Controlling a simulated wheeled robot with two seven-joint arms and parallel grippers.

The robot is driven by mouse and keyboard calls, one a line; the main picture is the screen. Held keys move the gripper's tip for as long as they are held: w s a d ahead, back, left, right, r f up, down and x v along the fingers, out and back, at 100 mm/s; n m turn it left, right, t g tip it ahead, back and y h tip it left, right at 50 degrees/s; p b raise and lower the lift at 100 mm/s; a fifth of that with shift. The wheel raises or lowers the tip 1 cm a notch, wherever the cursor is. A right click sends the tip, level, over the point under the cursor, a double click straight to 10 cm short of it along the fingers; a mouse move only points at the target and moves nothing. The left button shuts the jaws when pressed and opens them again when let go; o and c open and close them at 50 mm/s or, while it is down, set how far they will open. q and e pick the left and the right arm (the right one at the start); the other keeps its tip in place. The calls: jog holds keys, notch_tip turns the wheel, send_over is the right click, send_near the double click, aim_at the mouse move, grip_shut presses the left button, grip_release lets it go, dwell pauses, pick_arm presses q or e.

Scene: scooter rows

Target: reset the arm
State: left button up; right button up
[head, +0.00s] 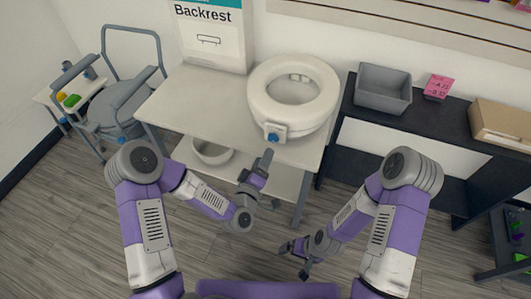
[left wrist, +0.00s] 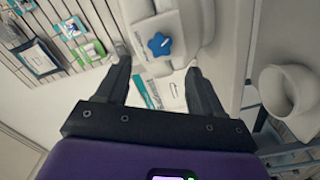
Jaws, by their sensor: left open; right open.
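My left gripper (head: 266,180) is in front of the white table's front edge, just below the raised toilet seat (head: 258,104). Its two fingers are apart in the left wrist view (left wrist: 160,80), with nothing held between them. The seat's blue star knob (left wrist: 158,45) shows just beyond the fingertips there, and also in the head view (head: 273,137). My right gripper (head: 294,260) is lower, over the floor in front of the table. It is open and looks empty.
The white table (head: 175,105) carries a Backrest sign (head: 212,32); a white bowl-like item (head: 211,153) sits on its lower shelf. A commode chair (head: 113,108) stands left.

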dwell(0.5)
pick_arm(q)
jog(key=s+a+f+m+g+p, duration=0.1)
jog(key=s+f+m+g, duration=0.1)
jog(key=s+f+g, duration=0.3)
jog(key=s+a+f+m+g+p, duration=0.1)
jog(key=s+f+m+g+p, duration=0.15)
jog(key=f, duration=0.45)
jog(key=s+a+f+m+g, duration=0.1)
jog(key=s+a+f+g, duration=0.1)
jog(key=s, duration=0.5)
jog(key=s+a+f+m+g+y+p, duration=0.1)
jog(key=s+a+f+g, duration=0.2)
jog(key=s+g, duration=0.4)
jog(key=shift+s+f, duration=0.55)
jog(key=shift+f, duration=0.15)
